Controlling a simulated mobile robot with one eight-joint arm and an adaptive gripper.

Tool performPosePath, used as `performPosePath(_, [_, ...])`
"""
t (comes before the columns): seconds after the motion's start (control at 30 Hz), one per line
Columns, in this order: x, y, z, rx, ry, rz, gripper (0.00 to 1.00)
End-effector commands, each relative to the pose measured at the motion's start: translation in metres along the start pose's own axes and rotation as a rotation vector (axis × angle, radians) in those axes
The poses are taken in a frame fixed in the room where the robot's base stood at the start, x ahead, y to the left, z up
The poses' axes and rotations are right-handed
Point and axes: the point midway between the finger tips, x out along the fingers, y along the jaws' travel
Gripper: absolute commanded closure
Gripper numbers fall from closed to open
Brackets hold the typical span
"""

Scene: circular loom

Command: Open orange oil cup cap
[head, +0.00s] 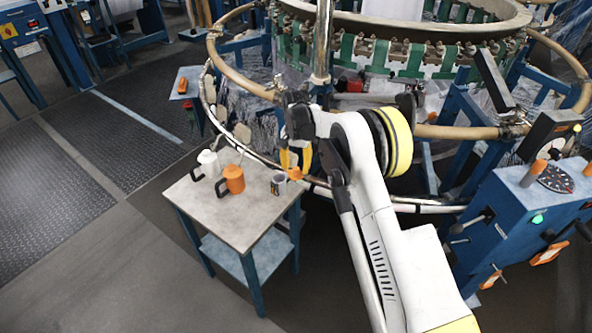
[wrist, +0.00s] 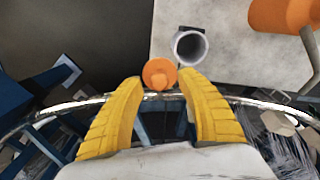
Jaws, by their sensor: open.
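The orange cap (wrist: 159,72) is round with a raised knob on top, and shows between my fingertips in the wrist view. In the head view the orange cap (head: 295,173) sits just below my gripper (head: 296,160), near the table's back right corner. My gripper (wrist: 160,80) is open, with one yellow finger on each side of the cap. I cannot tell whether either finger touches it. The cup body under the cap is hidden.
A grey-white mug (wrist: 189,46) stands on the table (head: 218,212) close to the cap. An orange jug (head: 234,180) and a white jug (head: 208,164) stand further left. The loom's curved rail (wrist: 85,103) passes below my fingers. A blue control box (head: 530,215) is at right.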

Motion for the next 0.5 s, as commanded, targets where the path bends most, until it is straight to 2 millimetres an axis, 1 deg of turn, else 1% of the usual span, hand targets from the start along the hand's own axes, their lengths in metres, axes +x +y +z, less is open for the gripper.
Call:
performPosePath(0.1, [-0.026,0.0,0.0,0.0,0.0,0.0,0.56])
performPosePath(0.3, [-0.07,0.0,0.0,0.0,0.0,0.0,0.56])
performPosePath(0.4, [-0.087,0.0,0.0,0.0,0.0,0.0,0.56])
performPosePath(0.5, [-0.098,0.0,0.0,0.0,0.0,0.0,0.56])
